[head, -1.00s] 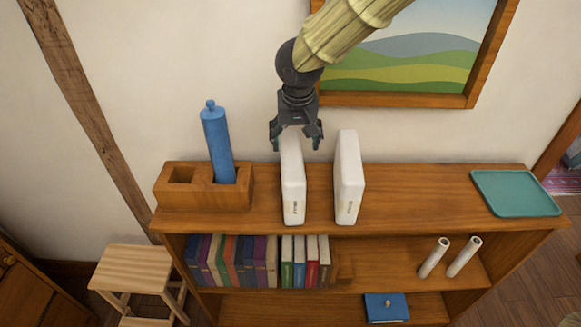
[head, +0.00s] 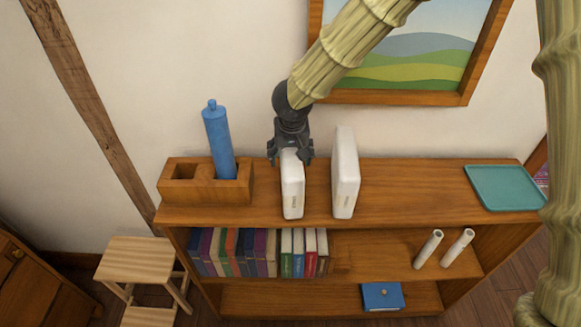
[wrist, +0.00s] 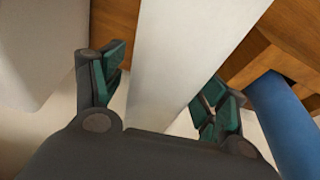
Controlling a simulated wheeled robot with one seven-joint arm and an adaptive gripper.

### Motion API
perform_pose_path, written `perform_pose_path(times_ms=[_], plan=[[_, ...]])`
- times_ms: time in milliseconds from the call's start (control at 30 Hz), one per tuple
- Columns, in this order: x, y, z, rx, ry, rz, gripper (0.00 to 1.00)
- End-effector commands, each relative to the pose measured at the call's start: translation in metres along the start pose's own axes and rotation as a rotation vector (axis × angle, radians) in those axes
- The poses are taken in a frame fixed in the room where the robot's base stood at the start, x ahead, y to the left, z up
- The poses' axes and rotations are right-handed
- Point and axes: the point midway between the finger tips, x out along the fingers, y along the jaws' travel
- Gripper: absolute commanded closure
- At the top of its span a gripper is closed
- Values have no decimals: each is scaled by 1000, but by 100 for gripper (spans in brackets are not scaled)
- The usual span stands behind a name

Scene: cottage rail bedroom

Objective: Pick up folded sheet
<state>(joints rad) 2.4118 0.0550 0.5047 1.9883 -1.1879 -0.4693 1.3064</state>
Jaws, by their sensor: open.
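Two white slab-like things stand upright on the shelf top, and either may be the folded sheet. The left white slab (head: 292,190) is under my gripper (head: 290,158), whose open fingers straddle its top end. In the wrist view the same slab (wrist: 185,45) runs between the two fingers of my gripper (wrist: 163,88), with visible gaps on both sides. The right white slab (head: 345,175) stands apart to the right; it also shows at the left of the wrist view (wrist: 35,45).
A wooden holder (head: 190,190) with a blue cylinder (head: 218,145) stands left on the shelf (head: 410,205). A teal tray (head: 505,188) lies at the right end. The wall and picture frame (head: 400,97) are close behind.

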Motion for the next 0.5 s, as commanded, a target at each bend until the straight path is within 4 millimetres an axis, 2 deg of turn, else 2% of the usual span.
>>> perform_pose_path(times_ms=[200,500], plan=[[14,0,0,-1,-1,0,27],[17,0,0,-1,0,0,27]])
